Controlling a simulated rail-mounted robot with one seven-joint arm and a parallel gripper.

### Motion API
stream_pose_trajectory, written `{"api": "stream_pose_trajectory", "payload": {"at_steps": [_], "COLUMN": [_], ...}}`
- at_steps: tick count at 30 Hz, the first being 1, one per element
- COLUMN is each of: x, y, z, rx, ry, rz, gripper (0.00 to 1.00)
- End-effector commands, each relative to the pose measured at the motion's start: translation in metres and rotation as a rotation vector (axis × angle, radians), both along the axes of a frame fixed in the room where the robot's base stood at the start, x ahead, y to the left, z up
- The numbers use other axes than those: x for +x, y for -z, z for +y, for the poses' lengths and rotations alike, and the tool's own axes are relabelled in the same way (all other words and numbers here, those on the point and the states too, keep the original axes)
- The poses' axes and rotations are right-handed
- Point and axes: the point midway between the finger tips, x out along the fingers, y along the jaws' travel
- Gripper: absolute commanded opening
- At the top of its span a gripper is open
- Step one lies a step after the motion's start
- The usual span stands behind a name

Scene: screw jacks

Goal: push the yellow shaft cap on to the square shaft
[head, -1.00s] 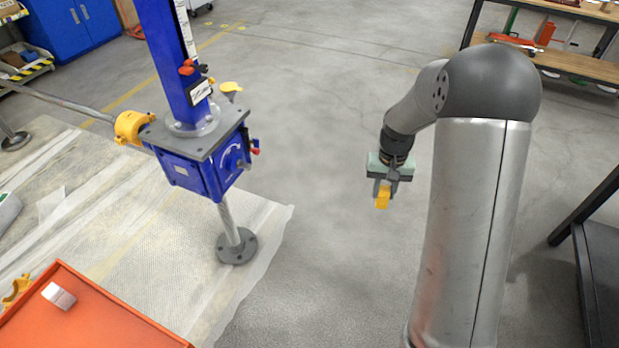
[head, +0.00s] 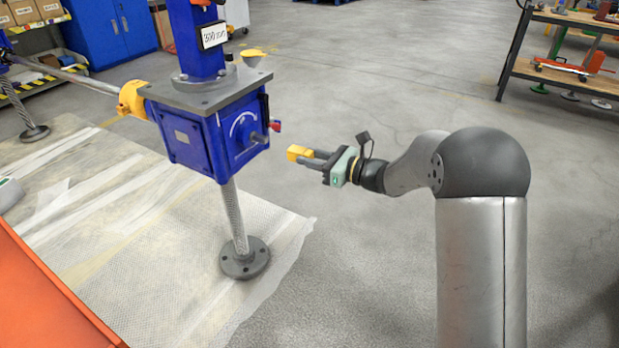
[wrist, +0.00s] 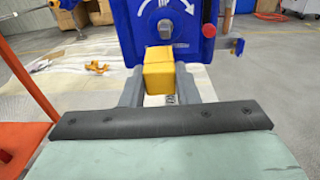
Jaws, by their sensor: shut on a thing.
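The yellow shaft cap (head: 297,153) is held at the tips of my gripper (head: 309,157), which is shut on it. The gripper lies nearly level and points left at the blue gearbox (head: 200,150). The square shaft (head: 258,137) is a short grey stub on the gearbox's right-hand face, beside a white curved arrow. A clear gap shows between cap and shaft. In the wrist view the cap (wrist: 159,75) sits between the two grey fingers, below the grey shaft end (wrist: 165,29). The cap's far side is hidden.
A red-tipped part (head: 275,126) sticks out beside the shaft. The gearbox stands on a threaded spindle with a round foot (head: 244,258). A yellow coupling (head: 131,100) joins a long rod at its left. An orange tray (head: 45,300) is at lower left. Floor around my arm is clear.

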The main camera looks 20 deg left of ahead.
Motion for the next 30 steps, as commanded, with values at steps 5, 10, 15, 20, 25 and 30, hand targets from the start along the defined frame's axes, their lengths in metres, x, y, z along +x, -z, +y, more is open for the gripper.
{"api": "stream_pose_trajectory", "payload": {"at_steps": [5,10,15,20,25,30], "x": [0.006,0.007,0.007,0.008,0.012,0.016], "y": [-0.001,-0.003,-0.003,-0.003,-0.003,-0.002], "z": [0.007,0.007,0.006,0.011,0.026,0.042], "rx": [0.043,0.045,0.044,0.043,0.043,0.043], "ry": [0.035,0.037,0.037,0.034,0.033,0.033], "rz": [-0.013,-0.013,-0.013,-0.014,-0.015,-0.014], "gripper": [0.06,0.06,0.06,0.06,0.06,0.06]}}
